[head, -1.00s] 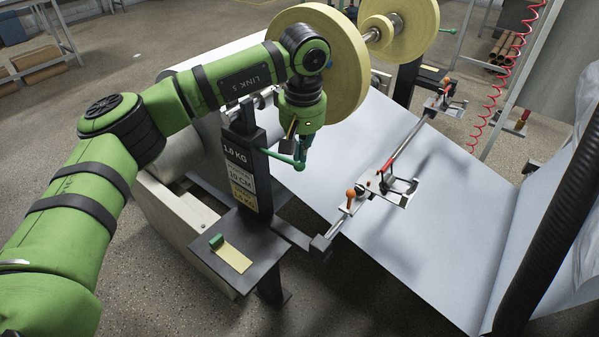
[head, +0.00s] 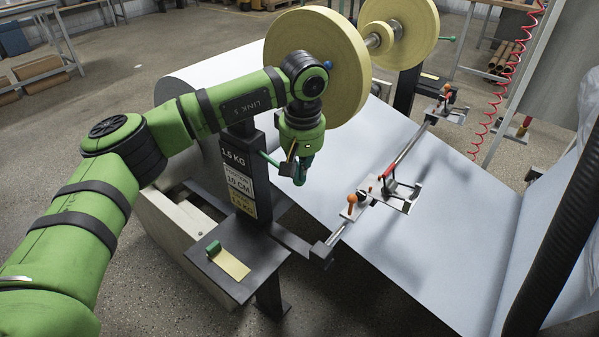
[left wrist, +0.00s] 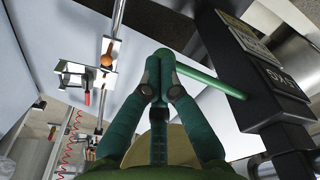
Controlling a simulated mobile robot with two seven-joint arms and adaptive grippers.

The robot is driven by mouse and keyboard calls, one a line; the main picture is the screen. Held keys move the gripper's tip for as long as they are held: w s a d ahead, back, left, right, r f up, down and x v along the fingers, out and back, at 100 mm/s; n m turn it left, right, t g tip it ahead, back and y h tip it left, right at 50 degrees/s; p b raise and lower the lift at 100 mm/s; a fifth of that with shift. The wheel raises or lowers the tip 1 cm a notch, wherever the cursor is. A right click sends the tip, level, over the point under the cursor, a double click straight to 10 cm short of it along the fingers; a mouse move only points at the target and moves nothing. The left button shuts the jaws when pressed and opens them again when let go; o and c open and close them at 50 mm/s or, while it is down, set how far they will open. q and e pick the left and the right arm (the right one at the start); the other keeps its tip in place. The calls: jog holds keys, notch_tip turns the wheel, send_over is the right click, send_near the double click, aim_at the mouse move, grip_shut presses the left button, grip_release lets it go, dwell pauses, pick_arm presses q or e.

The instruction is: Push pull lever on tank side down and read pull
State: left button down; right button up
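A dark post (head: 246,142) stands at the tank side, with a sign reading 1.5 KG (head: 234,157) at its top. Below it a white panel (head: 239,182) reads 10 CM, and a yellow panel (head: 243,206) has small text that seems to read 1.5 KG. The green pull lever (head: 267,158) sticks out from the post to the right; it also shows in the left wrist view (left wrist: 212,80). My left gripper (head: 300,174) points down at the lever's outer end. In the left wrist view its fingers (left wrist: 160,80) are closed around that end. My right gripper is out of view.
A dark shelf (head: 238,287) holds a green block and a yellow strip. A rail with clamps (head: 384,190) crosses the white paper sheet (head: 440,230). Large yellow rolls (head: 312,50) stand behind my arm. A dark ribbed column (head: 560,220) is at the right.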

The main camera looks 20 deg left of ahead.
pick_arm(q)
jog(key=shift+f, duration=0.7)
jog(key=shift+r, duration=0.15)
jog(key=shift+s+r, duration=0.1)
jog(key=shift+s, duration=0.05)
jog(key=shift+s+d+r, duration=0.25)
jog(key=shift+s+d, duration=0.15)
jog(key=shift+s, duration=0.2)
jog(key=shift+s+d+r, duration=0.2)
jog(key=shift+s+d, duration=0.15)
jog(key=shift+s, duration=0.2)
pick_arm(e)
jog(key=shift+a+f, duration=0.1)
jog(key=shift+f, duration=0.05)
pick_arm(q)
jog(key=shift+r, duration=0.1)
notch_tip(320, 180, up, 12)
jog(key=s, duration=0.1)
jog(key=shift+d, duration=0.3)
